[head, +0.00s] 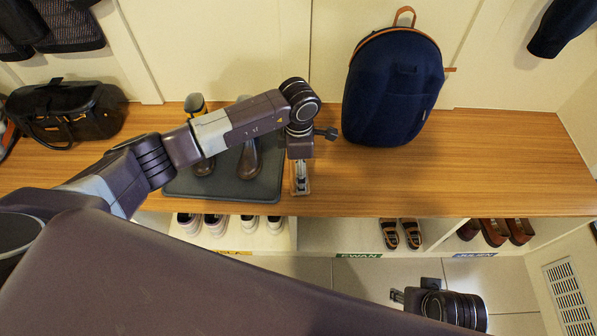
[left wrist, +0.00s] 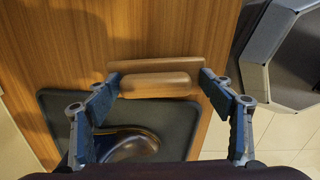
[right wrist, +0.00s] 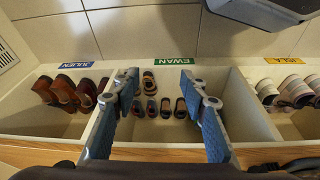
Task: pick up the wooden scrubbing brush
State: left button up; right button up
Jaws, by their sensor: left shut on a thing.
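The wooden scrubbing brush (left wrist: 158,86) lies between the fingertips of my left gripper (left wrist: 159,79) in the left wrist view, with a finger against each end. In the head view my left gripper (head: 300,178) points down at the bench top beside the right edge of the dark boot tray (head: 225,188). Only a little of the brush shows there, and I cannot tell whether it still touches the bench. My right gripper (right wrist: 160,82) is open and empty, in front of the cubbies; in the head view it is at the lower right (head: 398,295).
Boots (head: 248,160) stand on the tray, partly behind my left arm. A navy backpack (head: 393,90) stands right of the gripper, and a black bag (head: 68,110) sits at the far left. The bench top (head: 500,165) is clear at right. Cubbies below hold shoes (head: 400,234).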

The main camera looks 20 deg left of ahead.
pick_arm(q)
jog(key=shift+s+a+f, duration=0.1)
jog(key=shift+a+f, duration=0.2)
jog(key=shift+f, duration=0.15)
jog(key=shift+r, duration=0.5)
jog(key=c, duration=0.6)
jog(key=shift+w+r+p, duration=0.2)
jog(key=shift+r+p, duration=0.05)
jog(key=shift+r, duration=0.4)
jog(key=shift+w+r+p, duration=0.15)
jog(key=shift+r+p, duration=0.05)
jog(key=shift+r, duration=0.4)
jog(key=c, duration=0.3)
notch_tip(320, 180, up, 17)
jog(key=shift+s+d+f+p, duration=0.1)
jog(key=shift+d+f+p, duration=0.05)
jog(key=shift+p, duration=0.85)
jog(key=shift+c, duration=0.2)
pick_arm(e)
notch_tip(320, 180, down, 10)
jog(key=s, duration=0.1)
jog(key=shift+r+g, duration=0.15)
jog(key=shift+g, duration=0.15)
pick_arm(q)
jog(key=o, duration=1.3)
jog(key=c, duration=0.5)
pick_arm(e)
jog(key=shift+a, duration=0.1)
